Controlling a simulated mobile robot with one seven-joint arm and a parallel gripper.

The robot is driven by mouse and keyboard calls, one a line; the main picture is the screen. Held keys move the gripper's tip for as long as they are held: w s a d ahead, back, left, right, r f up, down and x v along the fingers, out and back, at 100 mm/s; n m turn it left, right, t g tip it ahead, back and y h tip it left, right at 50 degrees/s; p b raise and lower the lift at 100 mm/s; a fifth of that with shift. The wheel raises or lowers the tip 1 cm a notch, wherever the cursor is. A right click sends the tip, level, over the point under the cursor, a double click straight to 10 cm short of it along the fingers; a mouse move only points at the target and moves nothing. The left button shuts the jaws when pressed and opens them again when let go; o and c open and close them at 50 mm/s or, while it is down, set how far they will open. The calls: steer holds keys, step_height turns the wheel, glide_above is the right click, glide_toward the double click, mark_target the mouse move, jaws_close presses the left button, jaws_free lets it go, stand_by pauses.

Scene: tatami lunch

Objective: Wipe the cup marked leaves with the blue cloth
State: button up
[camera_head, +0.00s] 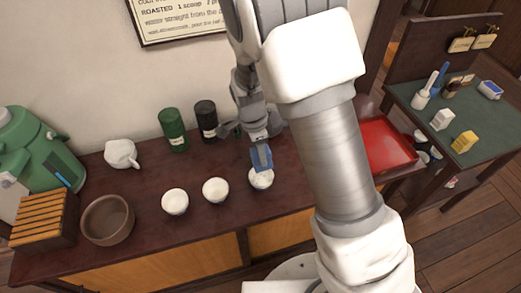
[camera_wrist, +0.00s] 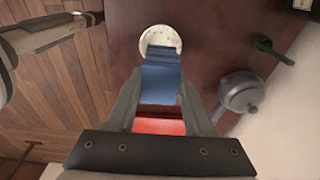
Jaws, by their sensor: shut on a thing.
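My gripper (camera_wrist: 160,98) is shut on the blue cloth (camera_wrist: 160,78), which shows between its fingers in the wrist view. In the head view the cloth (camera_head: 261,158) hangs over the back part of the rightmost white cup (camera_head: 262,181). The same cup (camera_wrist: 158,34) shows in the wrist view with its near rim covered by the cloth; small specks show on it. I cannot tell whether the cloth touches the cup. Two more white cups, a middle one (camera_head: 215,190) and a left one (camera_head: 175,202), stand to its left. Their marks are too small to read.
A white teapot (camera_head: 121,153), a green canister (camera_head: 173,130) and a black canister (camera_head: 206,121) stand at the back of the counter. A brown bowl (camera_head: 107,220) is at the left. A red tray (camera_head: 388,144) lies right. A grey pot (camera_wrist: 240,92) shows in the wrist view.

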mark_target(260, 168)
steer(key=shift+f+b, duration=2.6)
steer(key=shift+f, duration=1.4)
steer(key=shift+f+b, duration=0.45)
steer(key=shift+f, duration=0.2)
steer(key=n+b, duration=0.1)
steer(key=n, duration=0.3)
steer(key=shift+d+f, duration=0.1)
steer(key=n, duration=0.3)
steer(key=shift+t+y, duration=0.3)
